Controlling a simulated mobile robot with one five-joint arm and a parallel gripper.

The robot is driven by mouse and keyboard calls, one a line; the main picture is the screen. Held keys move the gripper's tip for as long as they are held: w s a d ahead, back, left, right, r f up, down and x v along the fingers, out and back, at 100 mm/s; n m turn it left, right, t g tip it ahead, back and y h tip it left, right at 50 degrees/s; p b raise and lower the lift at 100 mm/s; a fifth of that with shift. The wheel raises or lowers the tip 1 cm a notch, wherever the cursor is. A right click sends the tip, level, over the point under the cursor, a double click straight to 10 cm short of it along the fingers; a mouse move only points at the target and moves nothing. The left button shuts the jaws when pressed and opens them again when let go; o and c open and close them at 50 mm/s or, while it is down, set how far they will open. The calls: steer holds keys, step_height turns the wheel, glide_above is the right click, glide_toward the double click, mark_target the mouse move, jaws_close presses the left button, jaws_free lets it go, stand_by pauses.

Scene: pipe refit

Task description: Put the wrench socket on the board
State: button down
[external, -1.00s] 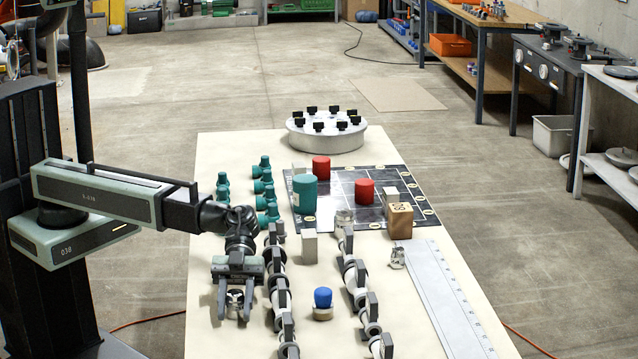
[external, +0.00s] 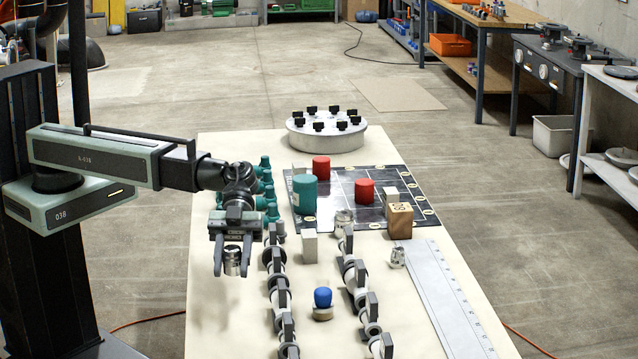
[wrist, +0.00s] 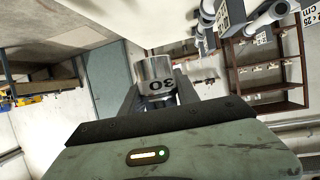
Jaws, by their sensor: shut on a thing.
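My gripper (external: 231,264) is shut on a silver wrench socket (external: 232,258) and holds it above the left side of the cream table. In the wrist view the held socket (wrist: 154,76) shows between the fingers with the number 30 on it, upside down. The black gridded board (external: 336,194) lies farther back and to the right. Two more silver pieces that look like sockets stand away from my gripper: one at the board's near edge (external: 344,222) and one beside the ruler (external: 397,257).
Two rows of grey pipe fittings (external: 281,298) run along the table right of my gripper. A teal cylinder (external: 304,196), red cylinders (external: 364,190) and a wooden block (external: 399,222) stand on or by the board. A blue-topped piece (external: 323,299) stands between the rows.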

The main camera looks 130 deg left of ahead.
step_height(320, 180, up, 24)
steer(key=w+a+p, duration=0.1)
steer(key=p, duration=2.2)
steer(key=w+a+f+n+t+y+b, duration=0.1)
steer(key=w+a+f+n+b, duration=0.15)
steer(key=a, duration=0.55)
steer(key=w+a+f+n+t+y+b, duration=0.1)
steer(key=w+a+f+t+y+b, duration=0.2)
steer(key=a, duration=0.6)
steer(key=a+f+n+y+b, duration=0.15)
steer(key=a+f+b, duration=0.25)
steer(key=a, duration=0.9)
steer(key=a+f+n+y+b, duration=0.1)
steer(key=a+f+n+b, duration=0.15)
steer(key=a, duration=0.95)
steer(key=n+t+y+b, duration=0.1)
steer(key=n+y+b, duration=0.5)
steer(key=b, duration=0.6)
glide_above(378, 184)
step_height(378, 184, down, 12)
steer(key=shift+m+y, duration=0.35)
steer(key=shift+y, duration=0.1)
step_height(378, 184, down, 10)
steer(key=b, duration=1)
steer(key=shift+s+a+f+b, duration=0.1)
steer(key=shift+f+b, duration=0.1)
steer(key=shift+b, duration=0.1)
steer(key=c, duration=0.9)
jaws_free()
steer(key=shift+r, duration=0.1)
